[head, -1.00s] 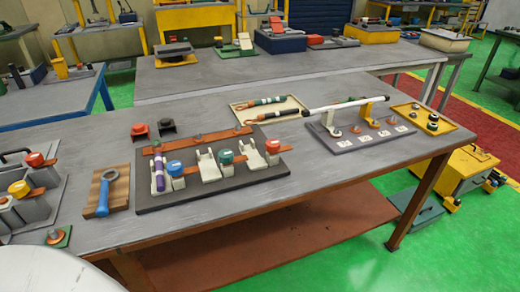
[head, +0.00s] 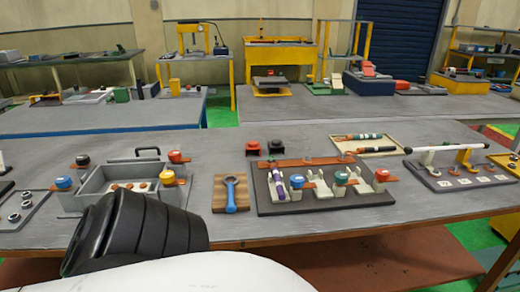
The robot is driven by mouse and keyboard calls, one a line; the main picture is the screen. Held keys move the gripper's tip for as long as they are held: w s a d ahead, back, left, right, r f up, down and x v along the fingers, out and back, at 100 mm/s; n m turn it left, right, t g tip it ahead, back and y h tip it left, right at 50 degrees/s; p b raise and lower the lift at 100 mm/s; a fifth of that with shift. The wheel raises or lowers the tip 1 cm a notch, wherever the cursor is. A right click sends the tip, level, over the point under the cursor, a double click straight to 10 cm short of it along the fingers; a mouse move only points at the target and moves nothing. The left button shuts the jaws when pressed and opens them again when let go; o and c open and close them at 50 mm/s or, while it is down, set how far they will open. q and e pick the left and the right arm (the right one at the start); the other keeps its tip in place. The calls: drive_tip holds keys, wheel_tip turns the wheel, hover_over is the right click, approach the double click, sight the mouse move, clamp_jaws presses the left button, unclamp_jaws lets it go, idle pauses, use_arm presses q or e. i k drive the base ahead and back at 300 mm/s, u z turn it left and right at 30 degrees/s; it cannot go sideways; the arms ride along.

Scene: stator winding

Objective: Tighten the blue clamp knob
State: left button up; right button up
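The blue clamp knob (head: 63,183) sits on top of a light clamp block at the front left corner of a grey metal tray (head: 100,186) with a handle. Neither of my grippers is in view. A black ribbed part and a white rounded part, likely my own arm, fill the bottom left and hide part of the tray's front.
A blue-handled ring tool (head: 230,195) lies on a wooden board right of the tray. A dark fixture plate (head: 335,202) with coloured knobs and a purple-and-white rod is further right. A plate with metal rings (head: 24,210) lies at the far left. Bare table separates these.

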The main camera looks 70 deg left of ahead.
sight(297, 181)
drive_tip(key=k, duration=0.2)
drive_tip(key=u, duration=1.25)
